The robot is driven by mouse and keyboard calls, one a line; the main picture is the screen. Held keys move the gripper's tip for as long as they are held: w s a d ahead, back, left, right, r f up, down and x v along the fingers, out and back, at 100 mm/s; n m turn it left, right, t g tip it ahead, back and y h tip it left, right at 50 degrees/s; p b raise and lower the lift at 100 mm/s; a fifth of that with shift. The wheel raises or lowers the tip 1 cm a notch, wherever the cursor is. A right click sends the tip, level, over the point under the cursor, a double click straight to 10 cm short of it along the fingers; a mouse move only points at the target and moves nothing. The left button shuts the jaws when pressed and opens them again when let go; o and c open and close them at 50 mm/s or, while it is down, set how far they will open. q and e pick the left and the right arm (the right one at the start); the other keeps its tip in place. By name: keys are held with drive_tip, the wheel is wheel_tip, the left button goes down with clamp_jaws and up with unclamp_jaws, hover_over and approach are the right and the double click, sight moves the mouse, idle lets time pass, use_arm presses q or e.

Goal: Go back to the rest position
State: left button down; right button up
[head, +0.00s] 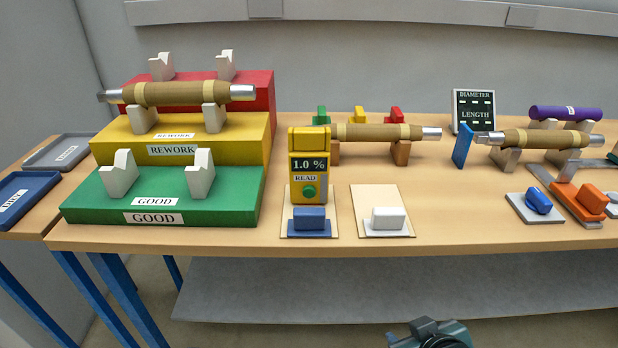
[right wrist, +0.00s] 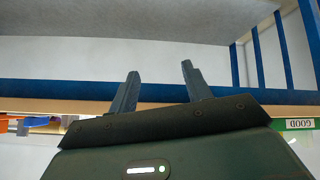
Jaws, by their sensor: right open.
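My right gripper (head: 432,335) shows only in part at the bottom edge of the head view, low in front of the table (head: 330,240) and apart from it. In the right wrist view its two fingers (right wrist: 159,78) are spread, with nothing between them. That view is upside down and shows the table's blue frame beyond the fingers. My left gripper is in neither view.
A wound bushing (head: 175,93) lies on the yellow REWORK step (head: 120,150); the green GOOD step (head: 80,208) has empty cradles. Another bushing (head: 375,132) rests beside the yellow meter (head: 309,140), and one (head: 545,139) at right. The floor before the table is clear.

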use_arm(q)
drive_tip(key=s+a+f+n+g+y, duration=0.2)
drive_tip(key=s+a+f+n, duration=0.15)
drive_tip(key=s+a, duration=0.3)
use_arm(e)
drive_tip(key=s+d+f+m+g, duration=0.1)
drive_tip(key=s+d+f+g, duration=0.15)
drive_tip(key=s, duration=0.45)
drive_tip(key=s+d+f+m+g, duration=0.1)
drive_tip(key=s+g, duration=0.2)
drive_tip(key=s, duration=0.3)
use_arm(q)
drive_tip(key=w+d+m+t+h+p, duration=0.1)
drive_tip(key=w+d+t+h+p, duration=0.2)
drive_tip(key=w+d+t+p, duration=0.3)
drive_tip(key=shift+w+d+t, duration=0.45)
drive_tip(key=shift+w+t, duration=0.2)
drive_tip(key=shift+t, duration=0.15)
use_arm(e)
drive_tip(key=w+a+n+t+y, duration=0.1)
drive_tip(key=w+a+t+y, duration=0.1)
drive_tip(key=w+a+t, duration=0.4)
drive_tip(key=shift+w+a+f+t+y, duration=0.3)
drive_tip(key=shift+w+t+y, duration=0.1)
drive_tip(key=shift+t, duration=0.35)
